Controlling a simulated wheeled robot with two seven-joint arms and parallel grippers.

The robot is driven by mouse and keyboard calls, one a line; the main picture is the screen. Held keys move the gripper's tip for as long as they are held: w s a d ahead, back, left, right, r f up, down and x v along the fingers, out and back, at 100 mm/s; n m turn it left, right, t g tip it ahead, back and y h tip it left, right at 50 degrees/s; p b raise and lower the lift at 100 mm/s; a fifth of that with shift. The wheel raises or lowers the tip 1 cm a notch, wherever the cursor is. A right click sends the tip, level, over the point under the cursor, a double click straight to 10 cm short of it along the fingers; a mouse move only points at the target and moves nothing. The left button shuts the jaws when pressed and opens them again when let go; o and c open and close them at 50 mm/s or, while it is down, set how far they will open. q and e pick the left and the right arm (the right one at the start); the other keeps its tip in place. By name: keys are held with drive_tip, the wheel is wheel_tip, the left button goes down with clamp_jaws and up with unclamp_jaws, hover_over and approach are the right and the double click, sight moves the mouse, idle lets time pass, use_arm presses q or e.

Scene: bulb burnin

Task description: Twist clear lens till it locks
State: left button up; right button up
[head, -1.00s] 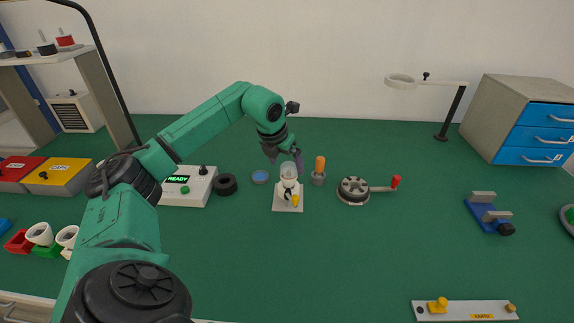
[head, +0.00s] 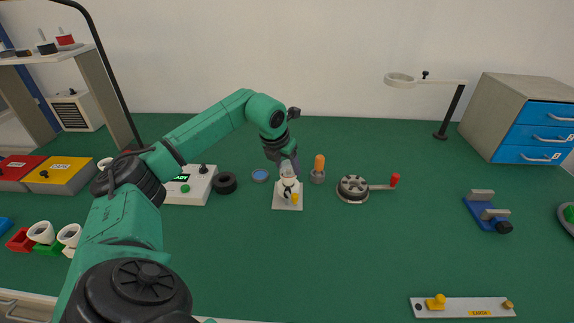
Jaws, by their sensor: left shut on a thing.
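My left gripper (head: 287,164) comes down from above and is shut on the lens. The fingers and wrist hide part of the lens, and I cannot tell whether it is seated or locked. My right gripper does not show.
A cup with an orange-handled tool (head: 319,171) stands just right of the fixture. A round device with a red-knobbed crank (head: 353,188) is farther right. A blue-topped dish (head: 260,175), a black ring (head: 224,183) and a control box (head: 188,187) stand left. The front middle is clear.

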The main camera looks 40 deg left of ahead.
use_arm(q)
drive_tip(key=m+h, duration=0.1)
drive_tip(key=m, duration=0.2)
drive_tip(key=shift+a, duration=0.1)
drive_tip(key=shift+r+m+h+p, duration=0.1)
drive_tip(key=shift+m+h+p, duration=0.35)
drive_tip(key=shift+m, duration=0.45)
drive_tip(key=o, duration=1.4)
drive_tip(key=shift+c, duration=0.2)
drive_tip(key=v, duration=1.4)
drive_tip(key=shift+r, duration=0.15)
